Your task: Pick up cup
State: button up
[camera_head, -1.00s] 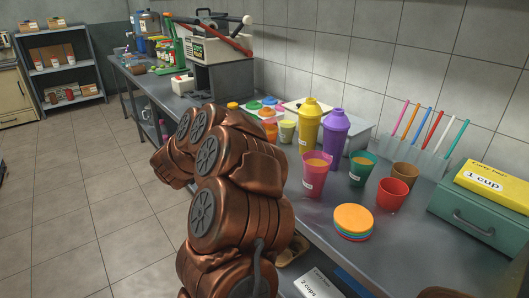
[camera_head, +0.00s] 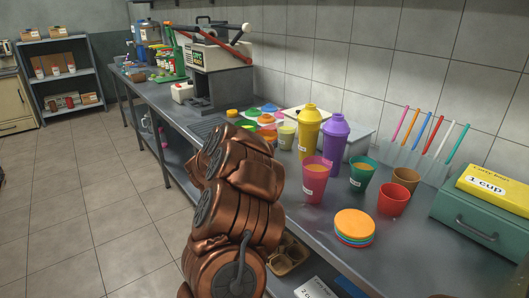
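Several cups stand on the metal counter (camera_head: 300,228). A pink cup (camera_head: 316,182) with a white label and orange contents is nearest my arm. A green cup (camera_head: 361,174) with a label and orange contents stands to its right. A red cup (camera_head: 392,201) and a brown cup (camera_head: 405,178) stand further right. A small pale yellow-green cup (camera_head: 286,137) stands behind, left of the yellow shaker. My copper-coloured arm is at the centre, left of the pink cup. My gripper's fingers are not visible; the arm links hide or crop them.
A yellow shaker (camera_head: 308,132) and a purple shaker (camera_head: 335,138) stand behind the cups. Stacked round lids (camera_head: 354,226) lie in front. A straw holder (camera_head: 413,162), a green box (camera_head: 480,219) and a yellow box (camera_head: 498,186) are right. The press (camera_head: 213,72) is back left.

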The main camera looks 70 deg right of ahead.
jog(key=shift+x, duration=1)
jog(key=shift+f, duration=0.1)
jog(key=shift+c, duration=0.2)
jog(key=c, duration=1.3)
